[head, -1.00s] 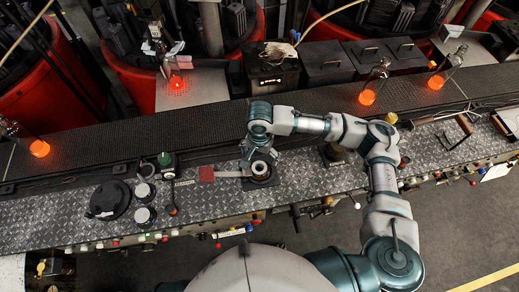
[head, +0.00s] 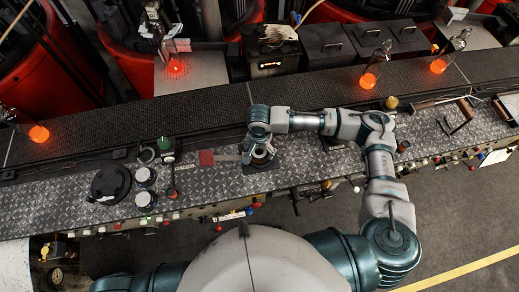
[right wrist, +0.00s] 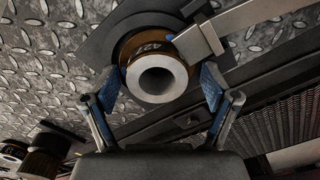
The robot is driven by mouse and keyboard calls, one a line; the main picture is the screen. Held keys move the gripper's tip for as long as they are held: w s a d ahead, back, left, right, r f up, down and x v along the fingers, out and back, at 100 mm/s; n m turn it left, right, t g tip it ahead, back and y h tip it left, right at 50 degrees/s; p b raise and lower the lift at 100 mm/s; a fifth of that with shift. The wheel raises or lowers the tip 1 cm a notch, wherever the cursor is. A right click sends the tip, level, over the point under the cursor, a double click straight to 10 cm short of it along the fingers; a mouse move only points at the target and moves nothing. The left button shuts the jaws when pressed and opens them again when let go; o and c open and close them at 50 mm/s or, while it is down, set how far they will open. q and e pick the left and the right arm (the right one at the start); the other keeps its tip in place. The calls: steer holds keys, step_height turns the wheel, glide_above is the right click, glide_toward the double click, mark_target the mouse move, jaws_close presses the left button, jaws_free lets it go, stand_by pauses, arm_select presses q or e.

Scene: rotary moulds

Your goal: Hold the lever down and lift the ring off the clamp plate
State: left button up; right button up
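The ring, a pale thick-walled collar with a brown band marked with digits, shows in the right wrist view (right wrist: 158,72). It sits upright on the dark clamp plate (right wrist: 97,43). The lever is a flat grey bar (right wrist: 228,27) whose end reaches over the ring's edge; its red grip (head: 207,157) lies left of the ring in the head view. My right gripper (right wrist: 160,80) is open, with one blue-padded finger on each side of the ring; I cannot tell whether they touch it. In the head view my right gripper (head: 256,152) largely hides the ring. My left gripper is out of view.
The patterned metal bench (head: 225,183) holds a black round lid (head: 110,184) and white-topped canisters (head: 146,177) on the left. A dark conveyor (head: 200,115) runs behind, with glowing orange bottles (head: 368,80). Small knobs line the bench's front edge.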

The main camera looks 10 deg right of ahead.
mark_target(260, 153)
steer(key=shift+s+d+f, duration=0.1)
steer(key=shift+s+f, duration=0.15)
steer(key=shift+s, duration=0.1)
steer(key=c, duration=1.2)
steer(key=o, duration=1.9)
steer(key=shift+w+f, duration=0.1)
steer(key=shift+w+d, duration=0.1)
steer(key=shift+w, duration=0.05)
steer(key=shift+r, duration=0.7)
step_height(260, 153, up, 11)
steer(key=shift+r, duration=0.1)
